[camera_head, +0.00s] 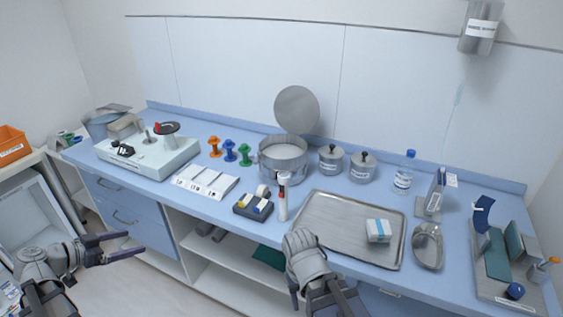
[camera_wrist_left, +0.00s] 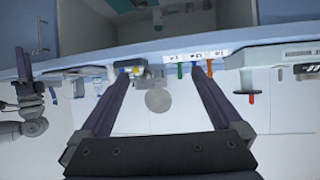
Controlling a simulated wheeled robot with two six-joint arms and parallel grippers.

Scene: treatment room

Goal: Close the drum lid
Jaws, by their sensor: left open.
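The metal drum (camera_head: 283,163) stands on the blue counter near the back wall. Its round grey lid (camera_head: 297,109) is raised open, almost upright behind the drum's rim. In the left wrist view, which is upside down, the lid (camera_wrist_left: 158,101) shows as a grey disc between the fingers. My left gripper (camera_head: 138,243) is open and empty, low in front of the counter drawers, well away from the drum. It also shows in the left wrist view (camera_wrist_left: 163,75). My right gripper (camera_head: 324,296) is in front of the counter edge, cut off by the frame bottom; its fingertips are hidden.
Orange, blue and green spools (camera_head: 229,151) stand left of the drum, and two lidded jars (camera_head: 346,163) stand right. In front are a white-topped bottle (camera_head: 283,197), a dark block (camera_head: 253,207) and a wide metal tray (camera_head: 325,239). The counter front edge lies between my arms and the drum.

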